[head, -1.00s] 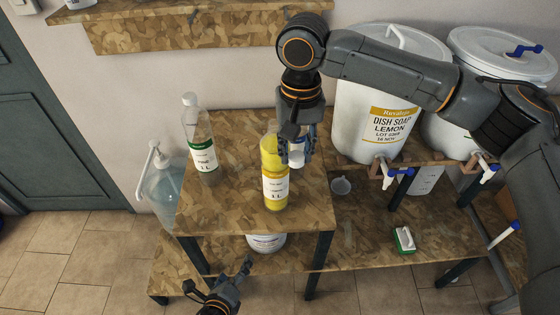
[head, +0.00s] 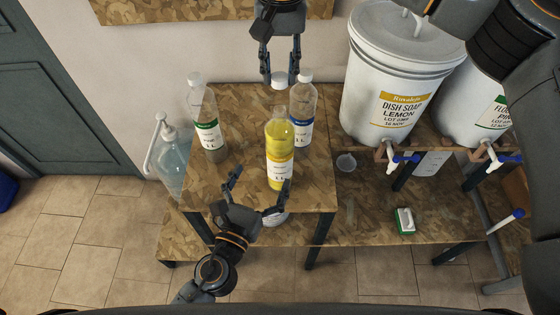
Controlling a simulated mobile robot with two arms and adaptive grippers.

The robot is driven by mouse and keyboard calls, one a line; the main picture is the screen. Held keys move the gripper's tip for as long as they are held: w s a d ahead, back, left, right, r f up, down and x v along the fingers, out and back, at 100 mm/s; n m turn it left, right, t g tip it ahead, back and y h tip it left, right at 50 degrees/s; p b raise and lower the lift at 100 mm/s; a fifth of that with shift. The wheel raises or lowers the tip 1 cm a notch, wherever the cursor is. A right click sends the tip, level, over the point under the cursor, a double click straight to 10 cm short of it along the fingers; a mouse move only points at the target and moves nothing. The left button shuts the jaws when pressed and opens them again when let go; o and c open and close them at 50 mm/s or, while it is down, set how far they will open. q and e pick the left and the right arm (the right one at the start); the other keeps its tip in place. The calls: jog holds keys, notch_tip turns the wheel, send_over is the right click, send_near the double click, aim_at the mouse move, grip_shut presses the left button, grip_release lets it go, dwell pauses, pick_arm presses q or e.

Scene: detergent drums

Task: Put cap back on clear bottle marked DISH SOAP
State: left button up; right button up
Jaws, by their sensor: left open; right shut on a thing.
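A clear bottle with yellow liquid (head: 280,158) stands upright near the front of the small table; its label is too small to read surely. My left gripper (head: 260,185) is open and empty at the table's front edge. Its right finger overlaps the foot of the yellow bottle in the picture, and its left finger is well to the left.
A capped bottle with a green label (head: 207,130) stands at the left, and a capped one with a blue label (head: 303,115) close behind right. Large white drums (head: 392,70) with taps stand right. A pump bottle (head: 172,160) is left of the table, a sponge (head: 405,221) lower right.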

aim_at(279, 139)
pick_arm(q)
jog(key=x, duration=1.1)
jog(key=shift+w+d, duration=0.15)
jog(key=shift+w, duration=0.2)
jog(key=c, duration=1.8)
pick_arm(e)
jog(key=shift+w+f, duration=0.1)
jog(key=shift+f, duration=2.4)
jog(key=shift+f, duration=0.1)
jog(key=shift+f, duration=0.8)
jog(key=shift+f, duration=0.55)
